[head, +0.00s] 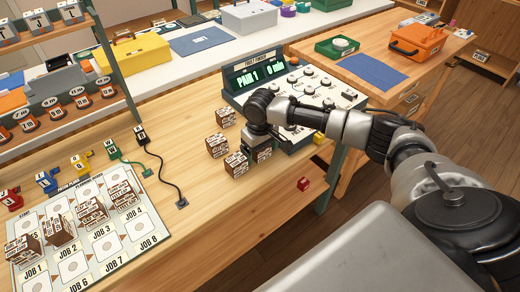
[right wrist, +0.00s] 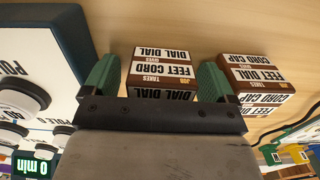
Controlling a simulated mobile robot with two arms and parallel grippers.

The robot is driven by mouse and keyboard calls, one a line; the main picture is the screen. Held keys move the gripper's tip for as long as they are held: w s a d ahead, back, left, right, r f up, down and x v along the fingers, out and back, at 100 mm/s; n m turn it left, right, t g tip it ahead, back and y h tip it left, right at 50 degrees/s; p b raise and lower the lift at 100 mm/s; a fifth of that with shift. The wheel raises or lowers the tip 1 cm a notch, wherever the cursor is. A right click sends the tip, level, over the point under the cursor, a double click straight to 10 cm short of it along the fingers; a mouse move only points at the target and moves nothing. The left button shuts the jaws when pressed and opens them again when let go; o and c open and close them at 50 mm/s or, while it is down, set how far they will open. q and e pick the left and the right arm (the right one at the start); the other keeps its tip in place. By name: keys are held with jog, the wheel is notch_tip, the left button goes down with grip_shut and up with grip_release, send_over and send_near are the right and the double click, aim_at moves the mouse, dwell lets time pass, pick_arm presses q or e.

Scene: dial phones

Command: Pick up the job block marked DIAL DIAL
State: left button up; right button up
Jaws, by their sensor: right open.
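A brown and white job block (right wrist: 162,72) shows upside-down labels in the right wrist view: TAKES FEET CORD, GIVES DIAL DIAL. In the head view this seems to be the block (head: 263,154) at the right of a small group. My right gripper (head: 254,146) is open over it, pointing down. In the right wrist view its green fingers stand on either side of the block, with gaps showing. The gripper body hides the block's lower part there. How far the fingertips are above the table is unclear. My left gripper is not in view.
A neighbouring block (right wrist: 252,80) marked FEET DIAL, CORD CAP is close beside the right finger. Other blocks (head: 217,145) (head: 225,116) stand nearby. The PAIR 1 console (head: 335,98) is close on the right. The job board (head: 85,262) holds several blocks at left.

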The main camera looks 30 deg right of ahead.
jog(key=c, duration=1)
jog(key=shift+r, duration=0.1)
